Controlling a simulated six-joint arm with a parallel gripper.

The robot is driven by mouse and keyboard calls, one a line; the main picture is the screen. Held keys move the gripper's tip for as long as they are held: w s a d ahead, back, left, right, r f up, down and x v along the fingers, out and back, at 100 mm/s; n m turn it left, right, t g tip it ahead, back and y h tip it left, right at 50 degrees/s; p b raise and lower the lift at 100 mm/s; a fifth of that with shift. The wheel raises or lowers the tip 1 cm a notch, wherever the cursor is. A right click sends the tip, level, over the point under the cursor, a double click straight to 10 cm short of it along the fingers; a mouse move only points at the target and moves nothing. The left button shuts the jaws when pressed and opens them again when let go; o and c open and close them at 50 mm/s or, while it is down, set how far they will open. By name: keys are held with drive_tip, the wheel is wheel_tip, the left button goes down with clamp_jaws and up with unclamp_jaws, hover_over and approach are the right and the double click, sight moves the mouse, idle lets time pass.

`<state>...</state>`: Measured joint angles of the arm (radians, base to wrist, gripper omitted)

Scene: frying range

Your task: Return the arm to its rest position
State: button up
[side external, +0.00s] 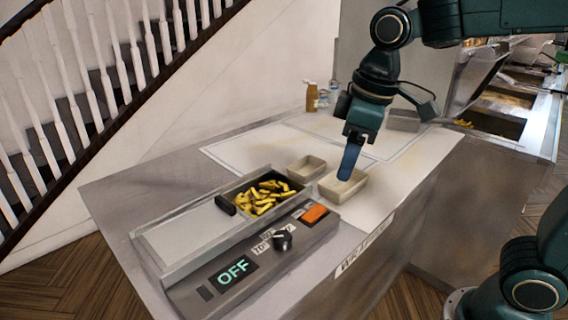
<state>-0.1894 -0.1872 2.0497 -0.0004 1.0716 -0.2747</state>
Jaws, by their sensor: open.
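My gripper (349,160) points down above the right-hand cream tray (344,186) on the white work surface. Its blue fingers look empty, and they overlap the tray's back edge in this view, so I cannot tell the exact gap. My arm comes in from the upper right and bends down at the wrist. The far side of the fingers is hidden.
A second cream tray (306,168) sits to the left. The fryer (190,235) holds yellow fries (262,197); its display (233,271) reads OFF. Bottles (312,97) stand at the back. A stair railing (90,70) is behind left.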

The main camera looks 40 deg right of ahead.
drive_tip(key=s+d+f+m+t, duration=0.1)
drive_tip(key=s+d+m, duration=0.1)
drive_tip(key=s, duration=0.4)
drive_tip(key=s+d+f+m+t, duration=0.1)
drive_tip(key=s+d+m+t, duration=0.1)
drive_tip(key=s, duration=0.4)
drive_tip(key=shift+s+d+f+m, duration=0.15)
drive_tip(key=shift+s+d+m, duration=0.1)
drive_tip(key=shift+d+m, duration=0.55)
drive_tip(key=shift+d, duration=0.1)
